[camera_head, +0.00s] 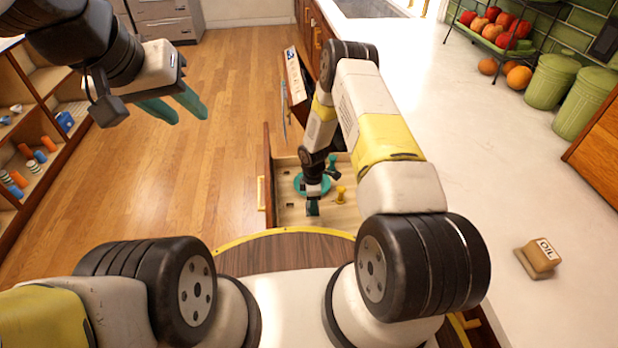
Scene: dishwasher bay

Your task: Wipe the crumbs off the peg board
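A pale wooden board (291,212) lies in an open drawer below the counter, and I take it as the peg board. A yellow peg (340,195) and a teal peg (332,161) stand on it. A round teal plate-like thing (299,184) lies there, partly hidden by my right wrist. My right gripper (313,208) points down over the board; its finger gap is too small to make out. My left gripper (180,106) is raised at upper left, its teal fingers apart and nothing between them. I cannot make out crumbs.
The drawer front (267,180) stands out over the floor. Shelves (35,140) line the left. The wooden floor between is clear.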

